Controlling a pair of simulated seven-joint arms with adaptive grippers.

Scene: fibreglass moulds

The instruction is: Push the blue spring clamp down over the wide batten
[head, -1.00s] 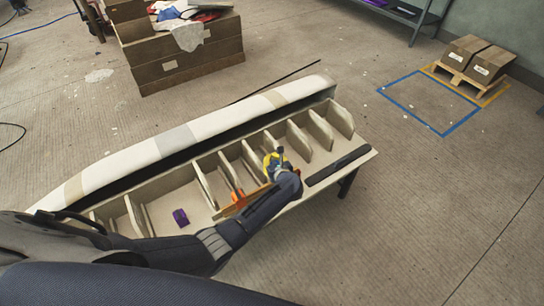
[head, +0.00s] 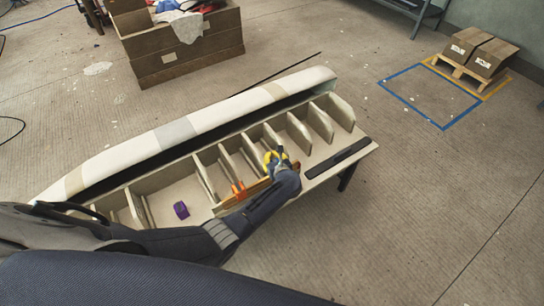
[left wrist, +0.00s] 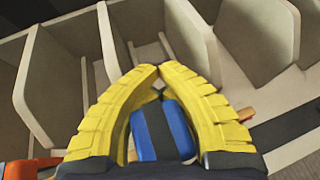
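The blue spring clamp (left wrist: 163,130) shows between the yellow fingers of my left gripper (left wrist: 155,70) in the left wrist view. The fingertips come together just past it, and the fingers close around its sides. In the head view my left gripper (head: 275,158) is over the front edge of the ribbed mould, with a bit of blue at its fingers. A wooden batten (head: 247,194) lies along that edge, under the gripper and partly hidden by my arm; its end (left wrist: 246,113) shows right of the fingers. I cannot tell whether the clamp touches it.
An orange clamp (head: 238,189) sits on the batten left of my gripper. A purple object (head: 181,209) lies in a mould bay. Upright ribs (head: 299,132) stand close behind the gripper. A black strip (head: 338,158) lies on the right front ledge.

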